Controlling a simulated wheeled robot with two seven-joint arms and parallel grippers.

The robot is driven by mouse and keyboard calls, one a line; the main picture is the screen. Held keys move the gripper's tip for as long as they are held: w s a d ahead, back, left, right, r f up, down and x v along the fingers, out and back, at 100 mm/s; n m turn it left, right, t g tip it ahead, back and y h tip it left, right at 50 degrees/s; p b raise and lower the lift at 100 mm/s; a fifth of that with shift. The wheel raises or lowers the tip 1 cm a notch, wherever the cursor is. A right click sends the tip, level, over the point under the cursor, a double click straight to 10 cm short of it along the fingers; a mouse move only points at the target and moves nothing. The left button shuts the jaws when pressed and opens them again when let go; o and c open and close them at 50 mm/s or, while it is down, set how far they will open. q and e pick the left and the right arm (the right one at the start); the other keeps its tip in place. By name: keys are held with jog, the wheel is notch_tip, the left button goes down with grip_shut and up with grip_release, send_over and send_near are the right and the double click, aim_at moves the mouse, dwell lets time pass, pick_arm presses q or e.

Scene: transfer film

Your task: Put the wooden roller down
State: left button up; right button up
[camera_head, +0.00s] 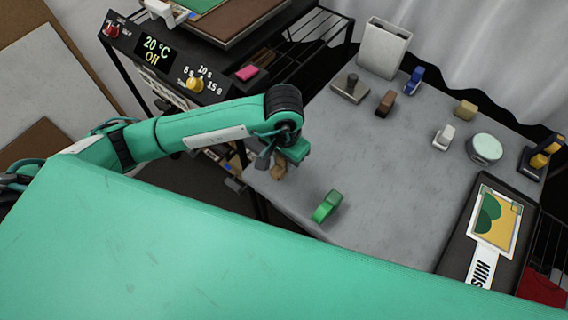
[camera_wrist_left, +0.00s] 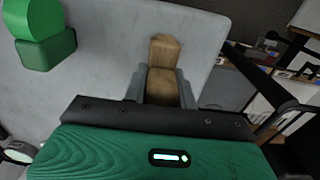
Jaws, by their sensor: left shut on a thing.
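The wooden roller (camera_head: 278,173) is light brown and sits at the left edge of the grey table (camera_head: 400,215). My left gripper (camera_head: 275,160) points down over this edge and is shut on the roller. In the left wrist view the roller (camera_wrist_left: 164,52) stands between the two grey fingers of my left gripper (camera_wrist_left: 162,80). Its lower part is hidden, and I cannot tell whether it touches the table. My right gripper is not in view.
A green roller (camera_head: 326,207) lies on the table close by, right of my left gripper. Brown (camera_head: 385,104), white (camera_head: 443,137), tan (camera_head: 465,108) and blue (camera_head: 413,81) pieces stand farther back. A dark tray (camera_head: 461,246) is at right. The table's middle is clear.

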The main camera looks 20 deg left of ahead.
aim_at(284, 167)
pick_arm(q)
notch_tip(284, 167, down, 3)
jog(key=shift+f, duration=0.4)
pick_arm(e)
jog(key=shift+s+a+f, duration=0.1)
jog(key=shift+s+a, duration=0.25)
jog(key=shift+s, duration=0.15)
